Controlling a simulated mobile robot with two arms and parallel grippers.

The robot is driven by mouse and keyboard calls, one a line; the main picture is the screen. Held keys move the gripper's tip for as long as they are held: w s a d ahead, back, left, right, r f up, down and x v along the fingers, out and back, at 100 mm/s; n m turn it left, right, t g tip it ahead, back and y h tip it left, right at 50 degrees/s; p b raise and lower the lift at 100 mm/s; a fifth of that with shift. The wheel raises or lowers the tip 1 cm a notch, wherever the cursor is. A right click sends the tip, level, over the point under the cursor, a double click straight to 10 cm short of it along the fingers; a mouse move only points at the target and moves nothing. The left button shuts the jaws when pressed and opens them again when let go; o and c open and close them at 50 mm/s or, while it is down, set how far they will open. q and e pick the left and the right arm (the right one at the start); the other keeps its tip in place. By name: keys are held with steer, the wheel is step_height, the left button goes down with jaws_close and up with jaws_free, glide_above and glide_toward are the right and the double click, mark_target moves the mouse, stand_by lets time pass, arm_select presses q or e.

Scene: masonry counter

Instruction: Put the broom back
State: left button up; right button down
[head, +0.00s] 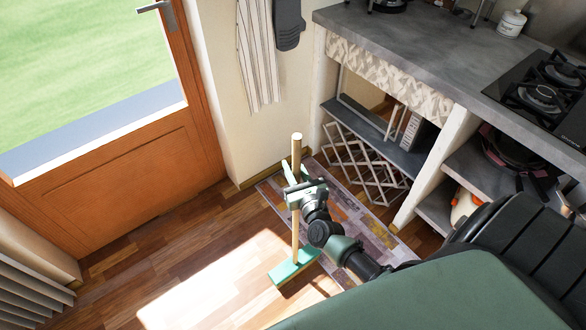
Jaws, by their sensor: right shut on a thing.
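The broom stands nearly upright, with a wooden handle (296,155) and a green head (293,267) low over the wooden floor. Whether the head touches the floor cannot be told. My right gripper (291,190) is shut on the broom's handle in its upper part. The gripper hides a stretch of the handle. My left gripper is not in view.
A wooden door (128,190) with a window is at the left. A patterned rug (341,194) lies by the grey counter (420,45). A wooden lattice rack (365,165) is under it. A towel (258,55) and an oven mitt (288,22) hang on the wall. Sunlit floor is clear.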

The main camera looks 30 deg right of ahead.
steer(key=shift+f, duration=0.1)
steer(key=c, duration=1.2)
jaws_free()
steer(key=shift+c, duration=0.2)
